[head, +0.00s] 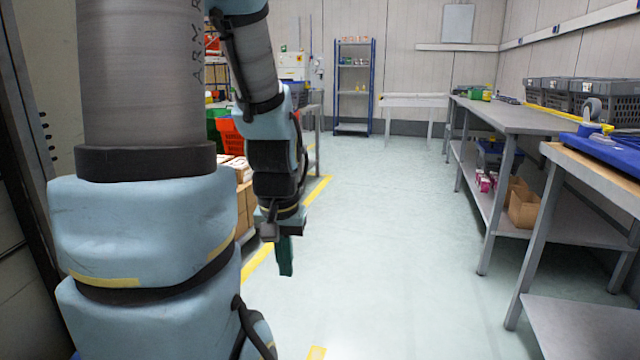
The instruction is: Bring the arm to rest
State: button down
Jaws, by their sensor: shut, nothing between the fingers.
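My arm fills the left of the head view, with blue-grey covers and grey links. It is bent, and its forearm hangs down near the middle of the picture. My gripper (286,268) points down above the pale floor (390,240). Its fingers are dark green, seen edge-on and together, with nothing held. An orange tote (231,137) stands behind the arm on the left, partly hidden by it.
A long workbench (505,115) with grey crates (600,100) runs along the right wall. A nearer table (600,165) carries a blue tray. Blue-framed shelves (354,90) stand at the back. Cardboard boxes (243,200) sit behind my arm. The middle floor is clear.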

notch_tip(320, 180, up, 19)
jog(key=p, duration=1.8)
jog(key=shift+a+f+p, duration=0.2)
jog(key=shift+p, duration=0.1)
